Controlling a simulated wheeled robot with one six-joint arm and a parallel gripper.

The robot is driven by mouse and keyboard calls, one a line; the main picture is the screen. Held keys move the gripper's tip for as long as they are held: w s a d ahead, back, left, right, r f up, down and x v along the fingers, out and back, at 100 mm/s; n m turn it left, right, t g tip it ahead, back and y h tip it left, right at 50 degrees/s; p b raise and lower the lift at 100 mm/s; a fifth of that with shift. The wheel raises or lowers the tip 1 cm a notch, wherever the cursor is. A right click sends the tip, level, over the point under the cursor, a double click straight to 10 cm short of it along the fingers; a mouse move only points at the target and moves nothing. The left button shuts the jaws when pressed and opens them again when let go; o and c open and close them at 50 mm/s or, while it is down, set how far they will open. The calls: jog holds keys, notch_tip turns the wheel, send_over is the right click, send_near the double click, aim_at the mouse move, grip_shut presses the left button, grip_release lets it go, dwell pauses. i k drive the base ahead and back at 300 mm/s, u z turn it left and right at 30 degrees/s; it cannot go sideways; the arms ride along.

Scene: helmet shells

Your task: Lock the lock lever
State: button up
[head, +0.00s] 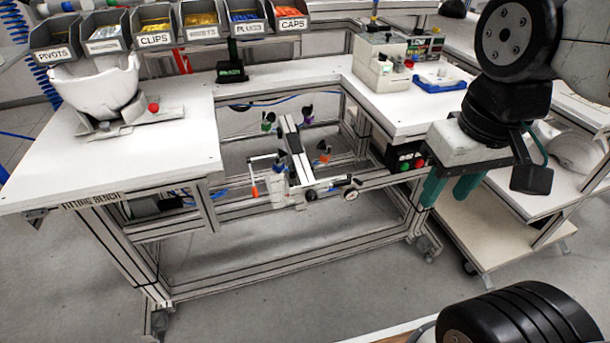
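A jig (297,165) with a pale slanted bar is mounted on the rails in the gap of the workbench. A crank-like lever with an orange grip (254,190) hangs at its left. More small coloured knobs, green, purple and orange, sit around it. A fixture with a red ball knob (153,107) stands under the white helmet shell (97,88) on the left bench top. I cannot tell for sure which of these is the lock lever. My gripper (450,192) points down at the right, its two teal fingers apart and nothing visible between them. It is well away from both.
Parts bins (150,27) line the back of the fitting bench (130,160). A beige device (380,66) and a blue tray (438,82) stand on the right bench top. A cart (505,225) with a pale shell is behind my gripper. Open floor lies in front.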

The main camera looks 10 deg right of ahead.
aim_at(254, 192)
jog(key=z, duration=0.65)
jog(key=k, duration=1)
jog(key=u, duration=1.35)
jog(key=i, duration=0.5)
